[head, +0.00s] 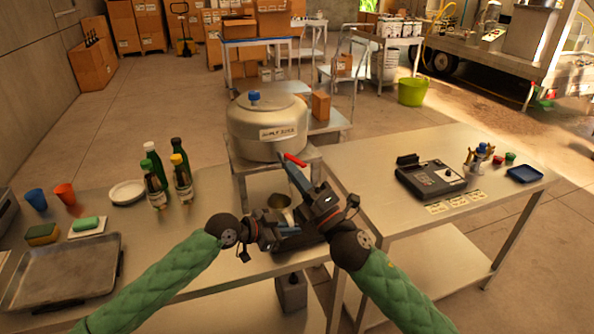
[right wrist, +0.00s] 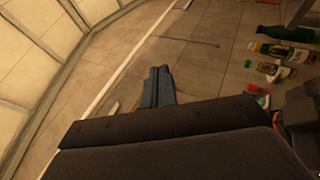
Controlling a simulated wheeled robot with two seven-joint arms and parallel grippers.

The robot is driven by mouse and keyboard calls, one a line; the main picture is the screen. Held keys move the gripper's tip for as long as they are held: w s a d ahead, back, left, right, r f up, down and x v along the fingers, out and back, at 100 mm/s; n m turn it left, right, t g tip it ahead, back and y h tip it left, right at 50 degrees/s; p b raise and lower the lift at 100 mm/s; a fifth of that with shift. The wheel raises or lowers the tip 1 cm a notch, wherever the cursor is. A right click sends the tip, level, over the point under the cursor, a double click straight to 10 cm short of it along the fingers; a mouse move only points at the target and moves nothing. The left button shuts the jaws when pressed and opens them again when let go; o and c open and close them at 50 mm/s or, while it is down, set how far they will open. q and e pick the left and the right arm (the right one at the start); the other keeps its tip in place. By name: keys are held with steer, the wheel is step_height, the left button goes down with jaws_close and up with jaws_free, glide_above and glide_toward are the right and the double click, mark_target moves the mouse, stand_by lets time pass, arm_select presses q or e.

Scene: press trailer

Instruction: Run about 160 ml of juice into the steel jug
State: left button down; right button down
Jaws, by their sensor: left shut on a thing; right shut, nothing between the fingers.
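A large steel tank (head: 268,128) with a blue cap and a partly readable juice label stands on a stand in the middle of the head view. A red lever (head: 295,160) shows at its lower front. The steel jug (head: 278,202) is below, its open top partly showing. My left gripper (head: 285,217) is shut on the jug, though its fingers are largely hidden. My right gripper (head: 290,167) is shut and empty, its blue fingertips close by the lever; I cannot tell whether they touch it. Its shut fingers show in the right wrist view (right wrist: 157,85). No juice stream is visible.
Several bottles (head: 168,178), a white plate (head: 127,192), cups and a metal tray (head: 65,272) are on the left table. A dark device (head: 430,180) and a blue tray (head: 524,174) are on the right table.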

mark_target(295, 162)
steer(key=w+d+f+m+g+h, duration=0.2)
steer(key=w+f+m+h, duration=0.2)
steer(key=f+m+h, duration=0.35)
steer(key=w+a+f+n, duration=0.1)
steer(key=w+n, duration=0.1)
steer(key=w, duration=0.9)
steer(key=shift+a+f, duration=0.15)
steer(key=shift+f, duration=0.1)
steer(key=shift+h, duration=0.25)
